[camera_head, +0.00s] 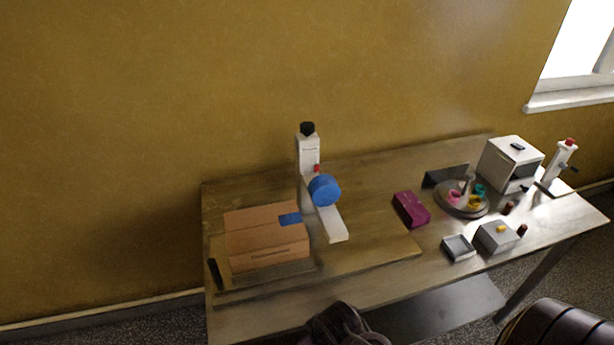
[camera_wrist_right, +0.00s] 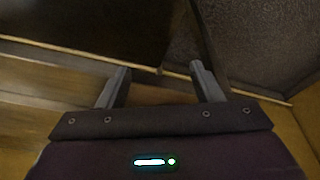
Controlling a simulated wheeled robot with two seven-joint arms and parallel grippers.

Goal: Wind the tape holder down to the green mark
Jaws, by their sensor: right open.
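The tape holder is a white column (camera_head: 308,155) with a black knob (camera_head: 307,129) on top. A blue tape roll (camera_head: 324,190) hangs partway up it, with a small red mark (camera_head: 317,168) just above the roll. A white arm (camera_head: 332,224) slopes down below the roll. I cannot make out a green mark. My right gripper (camera_wrist_right: 161,82) is open and empty in the right wrist view, with no part of the tape holder between its fingers. My left gripper's fingers are not seen in the head view.
A cardboard box (camera_head: 266,238) with a blue patch stands left of the holder. A purple block (camera_head: 411,209), a round tray (camera_head: 455,208), a white cabinet (camera_head: 512,163) and a red-topped stand (camera_head: 560,162) are to the right. The wall is close behind the table.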

